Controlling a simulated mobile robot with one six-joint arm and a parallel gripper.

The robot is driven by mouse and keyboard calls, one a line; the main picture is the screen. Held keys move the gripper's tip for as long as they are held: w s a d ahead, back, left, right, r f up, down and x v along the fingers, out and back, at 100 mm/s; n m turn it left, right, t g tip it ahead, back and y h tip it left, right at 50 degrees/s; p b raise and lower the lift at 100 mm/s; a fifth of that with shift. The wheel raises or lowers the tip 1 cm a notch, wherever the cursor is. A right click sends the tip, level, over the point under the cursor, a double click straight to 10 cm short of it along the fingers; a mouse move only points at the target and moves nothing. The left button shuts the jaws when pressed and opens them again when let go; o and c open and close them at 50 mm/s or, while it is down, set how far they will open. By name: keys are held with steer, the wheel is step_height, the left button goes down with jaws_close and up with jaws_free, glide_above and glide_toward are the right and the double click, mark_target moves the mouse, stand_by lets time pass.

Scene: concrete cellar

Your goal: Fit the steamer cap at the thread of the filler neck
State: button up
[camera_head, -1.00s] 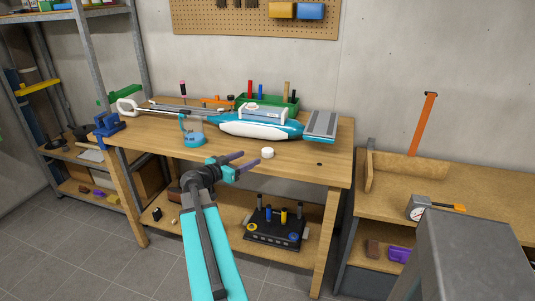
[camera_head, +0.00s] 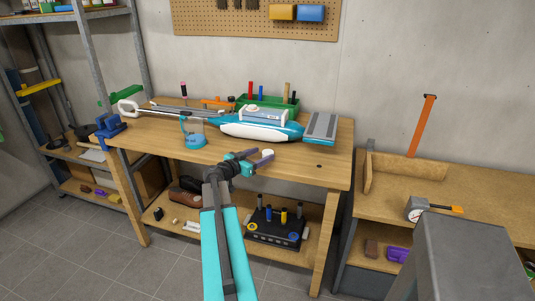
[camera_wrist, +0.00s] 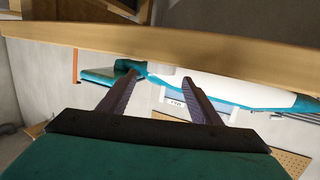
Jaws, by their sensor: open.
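The steamer, teal and white with a long grey pole, lies on the wooden workbench (camera_head: 215,151). Its body (camera_head: 262,130) is at the middle back of the bench. A small white round piece (camera_head: 267,153), likely the steamer cap, lies near the bench's front edge. My gripper (camera_head: 264,157) is open, its fingertips at the small piece in the head view; I cannot tell whether they touch it. In the wrist view my fingers (camera_wrist: 161,76) are apart, with the steamer (camera_wrist: 222,88) beyond; the cap is not clear there. I cannot make out the filler neck.
A teal-based clear cup (camera_head: 194,139) stands left of the body. A grey-topped mop head (camera_head: 320,126) lies at the right. A green tool tray (camera_head: 265,103) stands behind. The bench's front right is clear apart from a dark hole.

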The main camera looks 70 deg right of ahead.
mark_target(269, 151)
steer(key=shift+d, duration=0.15)
steer(key=shift+f+p+x, duration=0.2)
steer(key=shift+p+x, duration=1.15)
steer(key=shift+x, duration=1.15)
steer(key=c, duration=1.1)
steer(key=shift+r, duration=0.1)
